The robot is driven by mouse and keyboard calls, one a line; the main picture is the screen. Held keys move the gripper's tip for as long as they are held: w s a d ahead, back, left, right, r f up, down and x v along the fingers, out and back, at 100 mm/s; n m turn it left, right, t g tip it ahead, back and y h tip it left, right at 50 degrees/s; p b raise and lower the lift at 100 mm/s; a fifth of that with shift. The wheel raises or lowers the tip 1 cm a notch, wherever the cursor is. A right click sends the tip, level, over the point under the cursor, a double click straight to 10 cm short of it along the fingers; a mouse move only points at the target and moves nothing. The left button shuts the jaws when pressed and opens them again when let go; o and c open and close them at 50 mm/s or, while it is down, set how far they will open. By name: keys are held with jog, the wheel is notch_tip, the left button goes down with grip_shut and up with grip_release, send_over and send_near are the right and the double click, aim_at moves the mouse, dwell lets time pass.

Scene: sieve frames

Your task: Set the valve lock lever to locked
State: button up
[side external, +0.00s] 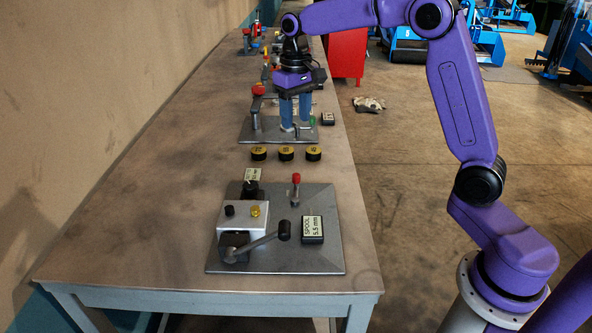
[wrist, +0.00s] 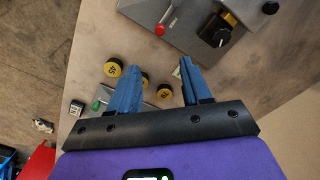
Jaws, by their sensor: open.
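No visible label names the valve lock lever, so I cannot tell which lever it is. On the near plate (side external: 325,255), a short red-tipped lever (side external: 296,180) stands upright; it also shows in the wrist view (wrist: 160,29). A longer grey lever with a black knob (side external: 284,230) slants across that plate's front. On the far plate (side external: 262,137), a small green-tipped part (side external: 312,120) stands beside my fingers; the wrist view shows a green tip (wrist: 97,104) left of them. My gripper (side external: 296,129) points down over the far plate, its blue fingers (wrist: 158,65) apart. Its lower tips partly hide that plate.
Several yellow-and-black discs (side external: 286,153) lie between the plates. The near plate carries a white box (side external: 243,217), a black dial (side external: 250,189) and a SPOOL label block (side external: 313,230). A red-topped post (side external: 257,90) stands left of my gripper. The bench (side external: 190,150) is clear along its left.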

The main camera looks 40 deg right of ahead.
aim_at(296, 174)
notch_tip(296, 174, down, 16)
jog(key=shift+f, duration=0.15)
dwell(0.3)
grip_shut()
